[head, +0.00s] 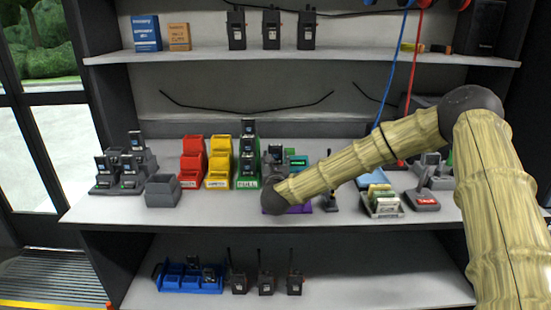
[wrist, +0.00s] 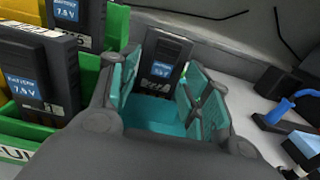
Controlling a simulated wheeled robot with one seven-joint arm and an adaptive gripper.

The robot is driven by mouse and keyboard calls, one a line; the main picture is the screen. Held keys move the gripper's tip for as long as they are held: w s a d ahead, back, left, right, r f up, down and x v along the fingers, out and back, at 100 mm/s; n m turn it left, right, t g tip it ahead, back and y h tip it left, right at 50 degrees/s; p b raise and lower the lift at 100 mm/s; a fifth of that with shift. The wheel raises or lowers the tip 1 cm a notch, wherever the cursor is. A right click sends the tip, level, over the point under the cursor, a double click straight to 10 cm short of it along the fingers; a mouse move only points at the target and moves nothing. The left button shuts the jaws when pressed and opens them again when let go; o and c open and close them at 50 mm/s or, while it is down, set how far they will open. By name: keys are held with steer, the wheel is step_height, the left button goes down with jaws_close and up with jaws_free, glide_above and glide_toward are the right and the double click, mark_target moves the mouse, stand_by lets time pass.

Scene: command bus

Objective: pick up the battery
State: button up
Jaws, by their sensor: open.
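A black battery (wrist: 168,55) with a blue label stands upright between the two teal fingers of my gripper (wrist: 160,92) in the wrist view. The fingers are spread apart, one on each side of it, and I see no clear contact. Its lower part is hidden by the gripper. In the head view my gripper (head: 297,163) shows as a bit of teal behind my arm's end, over the middle of the counter, largely hidden by the arm.
Other black batteries (wrist: 33,82) stand in a green bin (wrist: 85,75) left of my gripper. Yellow bins (head: 218,180), red bins (head: 190,178) and a grey charger (head: 105,185) are further left. Small devices (head: 382,205) lie to the right. A shelf (head: 300,59) runs above.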

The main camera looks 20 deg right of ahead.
jaws_close()
stand_by(0.3)
step_height(320, 180, up, 10)
stand_by(0.5)
